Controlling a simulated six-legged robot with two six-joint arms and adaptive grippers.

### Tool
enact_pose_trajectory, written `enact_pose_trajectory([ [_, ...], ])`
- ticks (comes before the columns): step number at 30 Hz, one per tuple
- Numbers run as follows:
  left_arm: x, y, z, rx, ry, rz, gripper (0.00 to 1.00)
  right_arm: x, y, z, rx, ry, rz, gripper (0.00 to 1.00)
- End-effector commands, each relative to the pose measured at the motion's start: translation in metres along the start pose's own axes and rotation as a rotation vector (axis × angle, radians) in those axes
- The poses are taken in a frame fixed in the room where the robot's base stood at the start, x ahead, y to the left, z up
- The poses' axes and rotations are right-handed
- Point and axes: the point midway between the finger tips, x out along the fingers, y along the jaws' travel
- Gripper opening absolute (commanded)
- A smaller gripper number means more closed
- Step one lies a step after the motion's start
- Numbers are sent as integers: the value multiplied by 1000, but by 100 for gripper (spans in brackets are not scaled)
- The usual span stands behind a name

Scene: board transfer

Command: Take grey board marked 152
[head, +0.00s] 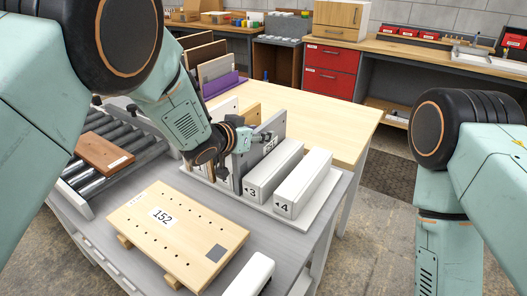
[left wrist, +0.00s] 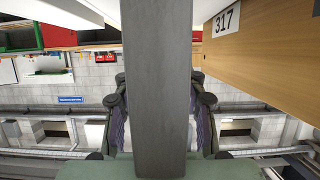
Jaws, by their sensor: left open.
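A grey board (head: 272,137) stands upright in the rack on the grey table, just left of the white block marked 3. A label on its face is partly covered, and I cannot read it. My left gripper (head: 262,138) is at the board's upper part. In the left wrist view the grey board (left wrist: 158,75) runs between the two open fingers (left wrist: 160,115), with one on each side. A light wooden board marked 152 (head: 190,245) lies flat on wooden supports in front of the rack. My right gripper is out of view; only its arm shows.
White blocks marked 3 (head: 274,170) and 4 (head: 304,182) stand right of the grey board. A wooden board marked 317 (left wrist: 250,45) is close by in the left wrist view. A roller conveyor (head: 125,135) with a brown board (head: 104,152) lies left. Another white block (head: 250,277) is in front.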

Motion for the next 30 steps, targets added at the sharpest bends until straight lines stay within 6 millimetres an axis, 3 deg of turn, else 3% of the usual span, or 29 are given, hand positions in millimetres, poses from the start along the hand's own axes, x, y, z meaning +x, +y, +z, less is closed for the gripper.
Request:
enact_pose_trajectory([
  [9,6,-1,0,0,-2,0,42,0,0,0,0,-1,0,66],
  [24,6,-1,0,0,-2,0,0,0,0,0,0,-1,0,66],
  [30,6,-1,-1,1,1,0,0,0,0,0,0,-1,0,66],
])
